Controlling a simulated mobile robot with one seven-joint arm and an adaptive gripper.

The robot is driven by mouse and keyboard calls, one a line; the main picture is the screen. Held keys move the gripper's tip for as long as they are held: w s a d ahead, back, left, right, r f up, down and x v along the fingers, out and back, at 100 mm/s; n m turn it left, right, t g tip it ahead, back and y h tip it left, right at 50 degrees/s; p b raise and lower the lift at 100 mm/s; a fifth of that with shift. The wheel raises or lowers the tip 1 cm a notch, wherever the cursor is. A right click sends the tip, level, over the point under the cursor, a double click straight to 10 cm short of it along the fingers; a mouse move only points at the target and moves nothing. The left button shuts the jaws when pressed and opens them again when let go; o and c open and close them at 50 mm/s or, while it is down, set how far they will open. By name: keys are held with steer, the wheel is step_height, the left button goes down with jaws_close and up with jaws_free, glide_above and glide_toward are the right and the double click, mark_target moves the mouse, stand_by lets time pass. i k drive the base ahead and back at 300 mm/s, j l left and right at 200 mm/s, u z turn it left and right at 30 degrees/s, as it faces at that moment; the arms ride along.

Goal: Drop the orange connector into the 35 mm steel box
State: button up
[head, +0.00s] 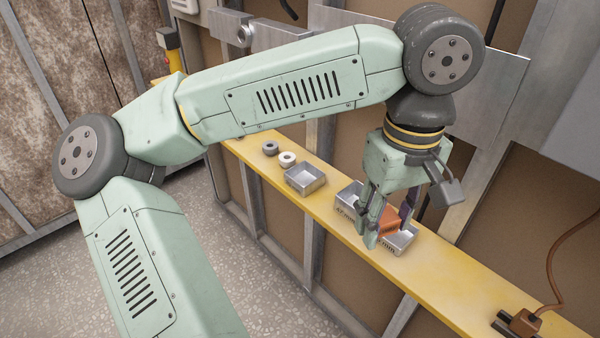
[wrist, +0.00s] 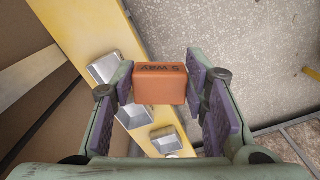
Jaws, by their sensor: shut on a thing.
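The orange connector (head: 389,221), a block, is held between the fingers of my gripper (head: 387,226). In the wrist view the connector (wrist: 160,91) shows dark lettering "5 WAY" and sits between the purple pads. Three open steel boxes are on the yellow shelf: a left box (head: 305,179), a middle box (head: 348,197) and a right box (head: 402,242). In the head view my gripper is over the middle and right boxes and partly hides them. Their printed labels are too small to read surely, so I cannot tell which is 35 mm. The wrist view also shows three boxes below the connector.
The yellow shelf (head: 460,285) runs along the wall frame. A grey ring (head: 270,148) and a white ring (head: 287,159) lie left of the boxes. A brown plug with a cord (head: 524,321) is at the lower right. The shelf between the right box and plug is clear.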

mark_target(304, 181)
steer(key=i+j, duration=0.15)
steer(key=i, duration=0.3)
steer(key=i+j, duration=0.2)
steer(key=i, duration=0.2)
